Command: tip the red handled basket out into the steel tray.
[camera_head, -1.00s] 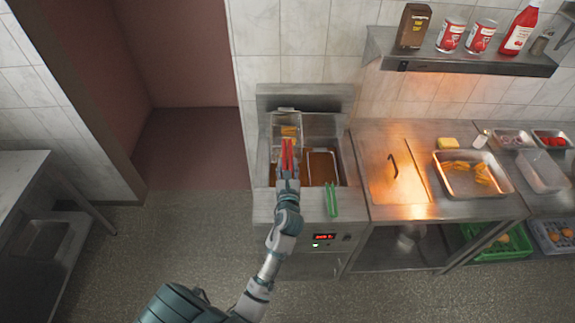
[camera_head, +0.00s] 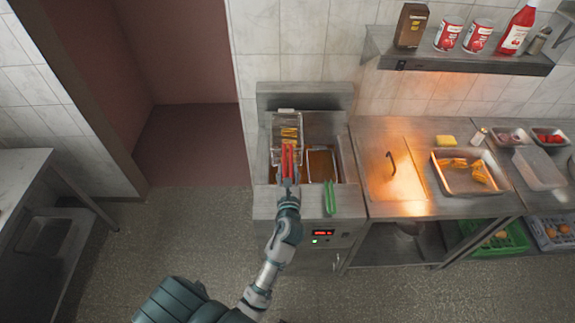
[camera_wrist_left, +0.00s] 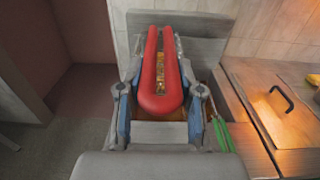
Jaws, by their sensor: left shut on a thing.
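My left gripper (camera_head: 288,182) is shut on the red handle (camera_head: 289,160) of the wire basket (camera_head: 289,128). The basket is over the left side of the fryer, with yellow-orange pieces of food in it. In the left wrist view the red handle (camera_wrist_left: 160,85) lies between the two fingers (camera_wrist_left: 160,110) and hides much of the basket. The steel tray (camera_head: 475,188) sits on the counter to the right and has several orange-yellow pieces in it. My right gripper is not in view.
A second basket with a green handle (camera_head: 330,198) sits in the fryer's right side. A steel lid (camera_head: 385,185) with a dark handle lies on the counter between fryer and tray. A wall shelf (camera_head: 460,62) with cans and bottles hangs above.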

